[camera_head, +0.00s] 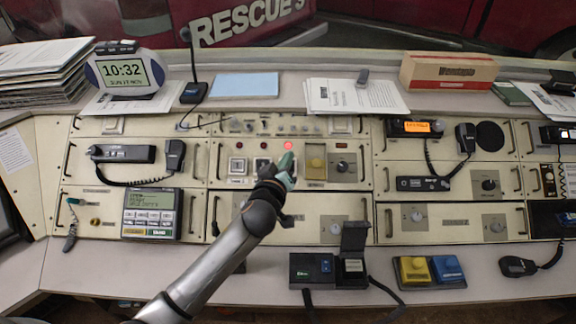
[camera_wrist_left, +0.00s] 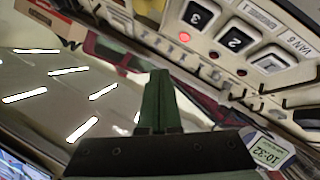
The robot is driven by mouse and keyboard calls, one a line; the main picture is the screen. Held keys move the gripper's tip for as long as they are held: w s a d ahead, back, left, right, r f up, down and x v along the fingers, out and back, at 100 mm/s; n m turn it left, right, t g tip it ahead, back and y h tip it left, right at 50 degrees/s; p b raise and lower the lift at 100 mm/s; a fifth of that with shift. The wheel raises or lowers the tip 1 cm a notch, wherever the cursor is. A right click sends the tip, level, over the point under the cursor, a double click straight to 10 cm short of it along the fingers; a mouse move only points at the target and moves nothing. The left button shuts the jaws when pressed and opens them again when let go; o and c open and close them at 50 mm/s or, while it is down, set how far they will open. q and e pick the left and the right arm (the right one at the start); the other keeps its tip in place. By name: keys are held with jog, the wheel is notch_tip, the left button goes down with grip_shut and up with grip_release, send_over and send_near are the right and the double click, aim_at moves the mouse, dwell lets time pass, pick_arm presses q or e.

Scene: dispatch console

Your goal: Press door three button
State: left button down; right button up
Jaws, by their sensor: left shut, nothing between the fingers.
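A red lamp (camera_head: 288,145) glows just above the gripper. A yellow button panel (camera_head: 315,164) and a knob (camera_head: 343,166) stand to the right. A microphone (camera_head: 193,90), a clock (camera_head: 125,73) and papers (camera_head: 350,97) stand behind. A black flip-lid box (camera_head: 312,268) sits in front.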

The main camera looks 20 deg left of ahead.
pick_arm(q)
jog(key=w+f+b, duration=0.1)
jog(key=f, duration=0.1)
jog(key=w+f+b, duration=0.1)
jog(key=f+b, duration=0.1)
jog(key=w+a+f+b, duration=0.1)
jog(key=f, duration=0.1)
jog(key=shift+w, duration=0.25)
jog(key=shift+w+a+f+b, duration=0.15)
jog(key=shift+w+f+b, duration=0.45)
jog(key=shift+b, duration=0.3)
jog(key=shift+s, duration=0.1)
dwell(0.7)
jog(key=shift+w+a+f+b, duration=0.1)
jog(key=shift+w+f+b, duration=0.15)
jog(key=shift+f+b, duration=0.15)
dwell(0.3)
